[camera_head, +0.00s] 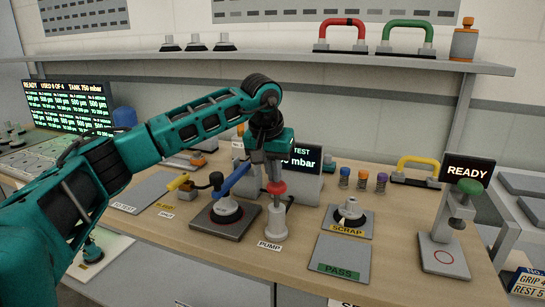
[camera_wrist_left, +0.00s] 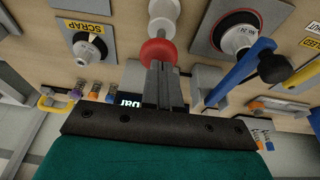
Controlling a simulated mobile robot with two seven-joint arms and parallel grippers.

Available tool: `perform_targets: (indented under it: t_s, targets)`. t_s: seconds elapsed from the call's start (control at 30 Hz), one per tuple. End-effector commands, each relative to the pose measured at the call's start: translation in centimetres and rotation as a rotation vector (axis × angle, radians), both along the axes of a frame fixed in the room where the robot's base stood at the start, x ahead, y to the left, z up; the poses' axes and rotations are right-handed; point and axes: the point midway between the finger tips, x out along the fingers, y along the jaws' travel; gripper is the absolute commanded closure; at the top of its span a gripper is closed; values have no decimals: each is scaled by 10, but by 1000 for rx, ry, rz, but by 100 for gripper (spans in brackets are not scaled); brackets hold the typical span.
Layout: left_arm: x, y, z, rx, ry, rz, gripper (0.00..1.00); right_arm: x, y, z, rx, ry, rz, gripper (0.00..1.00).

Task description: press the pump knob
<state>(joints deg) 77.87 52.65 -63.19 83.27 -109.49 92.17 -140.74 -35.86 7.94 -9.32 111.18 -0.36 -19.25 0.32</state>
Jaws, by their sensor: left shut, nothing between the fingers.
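The pump knob (camera_head: 276,188) is a red disc on a pale upright post (camera_head: 275,218) behind the PUMP label. In the left wrist view the red knob (camera_wrist_left: 158,50) shows just beyond my fingertips. My left gripper (camera_head: 274,177) points down directly over the knob, its fingers shut and empty. In the left wrist view the shut fingertips (camera_wrist_left: 159,65) overlap the knob's edge. The tips are at or very close to its top; I cannot tell whether they touch. My right gripper is not in view.
A blue lever (camera_head: 232,180) and a suction cup on a dark plate (camera_head: 240,228) stand just left of the post. A TEST display (camera_head: 309,160) is behind. The SCRAP pad (camera_head: 360,229) and PASS pad (camera_head: 340,258) lie right. A green-knobbed stand (camera_head: 458,205) is farther right.

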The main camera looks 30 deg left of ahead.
Motion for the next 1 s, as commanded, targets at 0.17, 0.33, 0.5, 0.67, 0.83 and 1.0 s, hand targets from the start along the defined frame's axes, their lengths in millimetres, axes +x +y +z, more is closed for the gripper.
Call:
perform_targets:
  t_s: [0.17,0.33,0.5,0.67,0.83,1.0]
  targets:
    - [0,0,-4,0,0,0,100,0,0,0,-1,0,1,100]
    - [0,0,-4,0,0,0,100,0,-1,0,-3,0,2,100]
    - [0,0,-13,0,2,0,100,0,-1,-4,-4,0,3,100]
    - [-1,-1,-38,0,5,0,100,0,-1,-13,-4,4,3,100]
    - [0,-1,-43,0,5,0,100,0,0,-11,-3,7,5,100]
    - [-1,-1,-44,0,9,-1,100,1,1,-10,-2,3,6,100]
